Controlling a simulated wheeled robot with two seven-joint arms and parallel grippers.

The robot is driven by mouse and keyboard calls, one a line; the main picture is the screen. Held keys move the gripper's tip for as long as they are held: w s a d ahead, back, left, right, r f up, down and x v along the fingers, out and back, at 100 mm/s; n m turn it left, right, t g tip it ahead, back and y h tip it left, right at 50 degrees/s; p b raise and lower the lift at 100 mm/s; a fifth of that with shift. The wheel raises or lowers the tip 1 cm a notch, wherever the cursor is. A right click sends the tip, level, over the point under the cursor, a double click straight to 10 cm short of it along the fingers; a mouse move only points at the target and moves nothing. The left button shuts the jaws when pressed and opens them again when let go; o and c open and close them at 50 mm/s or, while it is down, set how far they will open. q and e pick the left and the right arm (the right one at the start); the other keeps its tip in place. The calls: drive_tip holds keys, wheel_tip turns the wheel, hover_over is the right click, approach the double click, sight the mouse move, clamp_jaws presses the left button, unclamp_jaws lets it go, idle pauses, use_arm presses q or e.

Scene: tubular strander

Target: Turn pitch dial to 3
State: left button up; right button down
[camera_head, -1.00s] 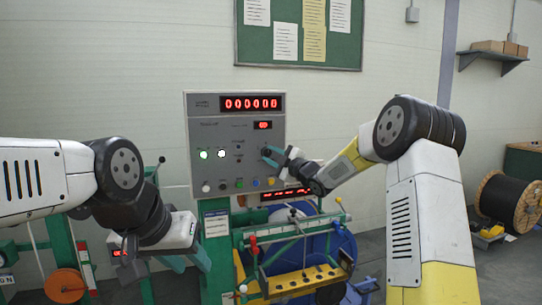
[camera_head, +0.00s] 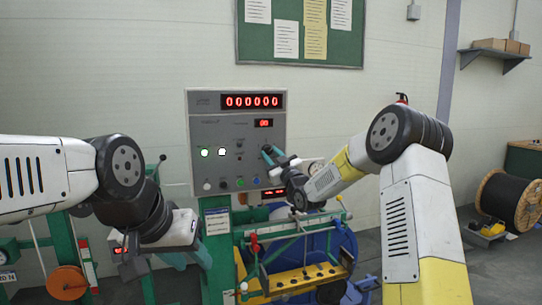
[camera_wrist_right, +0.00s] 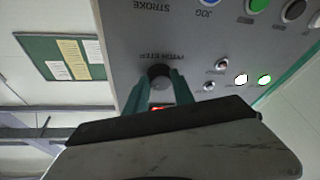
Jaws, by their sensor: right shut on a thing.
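The grey control panel (camera_head: 205,131) stands ahead, with a long red readout of zeros at its top. A smaller red display (camera_head: 264,123) below it seems to read 00. The pitch dial (camera_wrist_right: 158,71) is a dark round knob under an upside-down label in the right wrist view. My right gripper (camera_wrist_right: 160,80) is shut on this dial, one teal finger on each side. In the head view my right gripper (camera_head: 268,153) hides most of the dial. My left gripper (camera_head: 192,264) is open and empty, low in front of the panel's stand.
Two lit indicators (camera_head: 213,153) and a row of coloured buttons (camera_head: 240,183) sit on the panel left of and below the dial. A green frame with a yellow perforated bar (camera_head: 300,280) stands below. A cable reel (camera_head: 510,201) stands far right.

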drive_tip(key=shift+f+m, duration=0.1)
drive_tip(key=shift+m, duration=0.2)
drive_tip(key=c, duration=1.1)
unclamp_jaws()
drive_tip(key=shift+v, duration=3.9)
drive_tip(key=shift+s+a, duration=0.1)
